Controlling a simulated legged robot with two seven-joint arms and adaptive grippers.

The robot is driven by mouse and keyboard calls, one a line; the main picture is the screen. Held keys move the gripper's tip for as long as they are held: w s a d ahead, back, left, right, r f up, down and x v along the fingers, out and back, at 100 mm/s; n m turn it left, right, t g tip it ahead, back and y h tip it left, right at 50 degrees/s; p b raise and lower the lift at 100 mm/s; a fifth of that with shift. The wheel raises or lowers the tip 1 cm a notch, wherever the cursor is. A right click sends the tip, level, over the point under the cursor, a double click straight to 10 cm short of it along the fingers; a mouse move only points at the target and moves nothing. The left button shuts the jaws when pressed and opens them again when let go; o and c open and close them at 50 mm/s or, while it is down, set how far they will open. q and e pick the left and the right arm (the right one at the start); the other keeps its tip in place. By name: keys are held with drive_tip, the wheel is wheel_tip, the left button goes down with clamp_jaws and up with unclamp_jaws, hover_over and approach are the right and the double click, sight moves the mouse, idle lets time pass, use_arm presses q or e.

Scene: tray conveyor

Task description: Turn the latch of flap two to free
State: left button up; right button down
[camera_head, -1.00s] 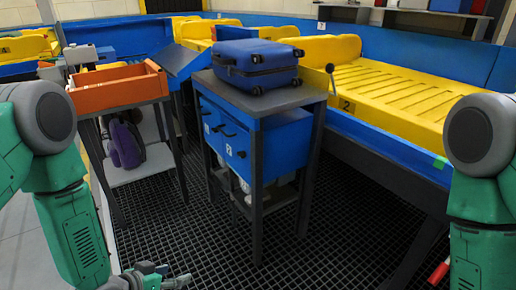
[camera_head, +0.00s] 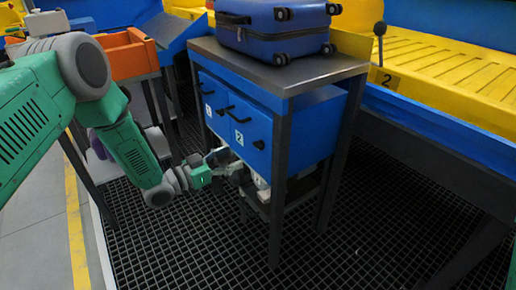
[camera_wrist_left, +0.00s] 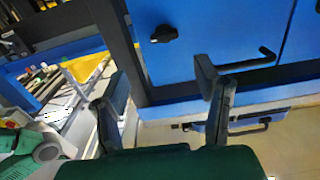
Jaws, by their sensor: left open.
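Flap two (camera_head: 262,127), blue with a white "2" label, is the right-hand flap on the front of the dark-framed cabinet (camera_head: 292,72). It has a black handle and, to the right of and below it, a black knob-like latch (camera_head: 259,144). What looks like the same latch shows in the left wrist view (camera_wrist_left: 163,34), near a dark frame post; its exact angle is hard to read. My left gripper (camera_head: 228,162) is below flap two's left part. Its fingers are spread (camera_wrist_left: 165,84), empty, and apart from the latch. My right gripper is out of view.
Flap one (camera_head: 213,108) is to the left of flap two. A blue suitcase (camera_head: 275,28) lies on the cabinet top. An orange tray (camera_head: 128,58) stands left, and a yellow slatted conveyor (camera_head: 445,72) runs at right. Open grating floor (camera_head: 170,255) lies in front of the cabinet.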

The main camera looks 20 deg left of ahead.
sight(255, 146)
use_arm(q)
drive_tip(key=x, duration=0.2)
drive_tip(key=b+x, duration=0.1)
drive_tip(key=x, duration=0.2)
drive_tip(key=a+b+x, duration=0.1)
drive_tip(key=x, duration=0.2)
drive_tip(key=shift+w+d+f, duration=0.1)
drive_tip(key=shift+w+f, duration=0.25)
drive_tip(key=shift+w, duration=0.05)
drive_tip(key=shift+w+d+r, duration=0.15)
drive_tip(key=shift+w+d, duration=0.1)
drive_tip(key=shift+d, duration=0.4)
drive_tip(key=shift+a, duration=0.2)
drive_tip(key=shift+c, duration=0.8)
drive_tip(key=shift+a, duration=0.2)
drive_tip(key=c, duration=1)
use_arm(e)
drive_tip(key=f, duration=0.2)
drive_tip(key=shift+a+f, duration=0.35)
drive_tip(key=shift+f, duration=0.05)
